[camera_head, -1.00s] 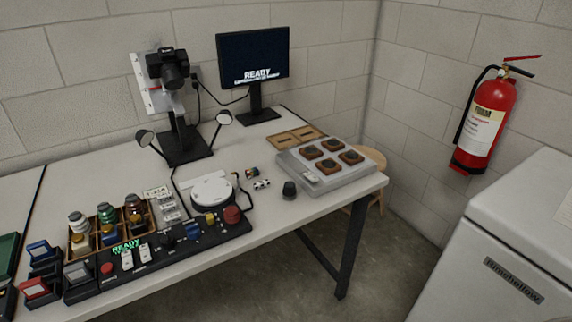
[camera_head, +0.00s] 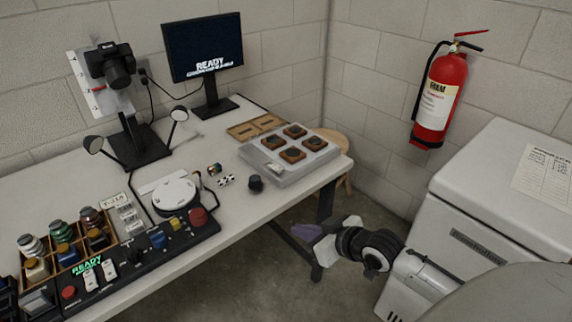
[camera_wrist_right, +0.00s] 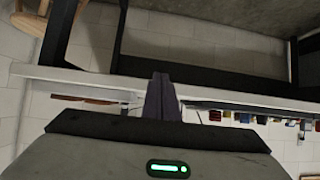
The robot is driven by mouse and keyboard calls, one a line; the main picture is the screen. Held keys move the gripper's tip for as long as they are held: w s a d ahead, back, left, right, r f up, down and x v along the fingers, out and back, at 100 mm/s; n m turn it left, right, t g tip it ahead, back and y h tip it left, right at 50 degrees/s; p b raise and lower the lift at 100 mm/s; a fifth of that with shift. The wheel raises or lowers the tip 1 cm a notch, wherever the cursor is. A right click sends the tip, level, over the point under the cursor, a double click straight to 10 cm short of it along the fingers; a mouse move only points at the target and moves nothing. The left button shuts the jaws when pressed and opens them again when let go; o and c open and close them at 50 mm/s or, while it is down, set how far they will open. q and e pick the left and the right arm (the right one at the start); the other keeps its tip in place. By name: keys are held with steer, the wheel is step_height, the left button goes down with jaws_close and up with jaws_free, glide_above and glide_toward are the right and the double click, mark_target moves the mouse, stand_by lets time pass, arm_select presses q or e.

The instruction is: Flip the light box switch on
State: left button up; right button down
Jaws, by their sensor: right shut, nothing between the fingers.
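A flat grey box (camera_head: 323,173), which looks like the light box, lies at the right end of the white table in the head view. Several brown-framed dark pieces (camera_head: 293,155) sit on its top. A small pale part (camera_head: 273,168) shows at its front left corner; I cannot tell whether it is the switch or how it is set. My right gripper (camera_head: 308,233) is shut and empty, in front of and below the table's right end, apart from the box. Its purple fingers (camera_wrist_right: 162,98) show together in the right wrist view. My left gripper is out of view.
A black control panel (camera_head: 128,262) with buttons and knobs runs along the table's front edge. A round white turntable (camera_head: 174,193) and a small black knob-like piece (camera_head: 255,184) stand left of the box. A white cabinet (camera_head: 470,200) is at the right.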

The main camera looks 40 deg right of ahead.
steer(key=w+d+r+t, duration=0.1)
steer(key=w+d+r, duration=0.2)
steer(key=r, duration=0.4)
steer(key=w+d+r+t, duration=0.1)
steer(key=w+d+r, duration=0.3)
steer(key=r, duration=0.4)
steer(key=shift+r, duration=0.15)
glide_above(276, 167)
steer(key=s, duration=0.4)
steer(key=f, duration=0.4)
steer(key=shift+w+d, duration=0.1)
steer(key=shift+w, duration=0.15)
steer(key=f, duration=0.2)
steer(key=shift+s+f+b, duration=0.3)
steer(key=shift+s+f, duration=0.05)
steer(key=shift+s, duration=0.05)
steer(key=shift+s+f, duration=0.1)
steer(key=shift+f, duration=0.45)
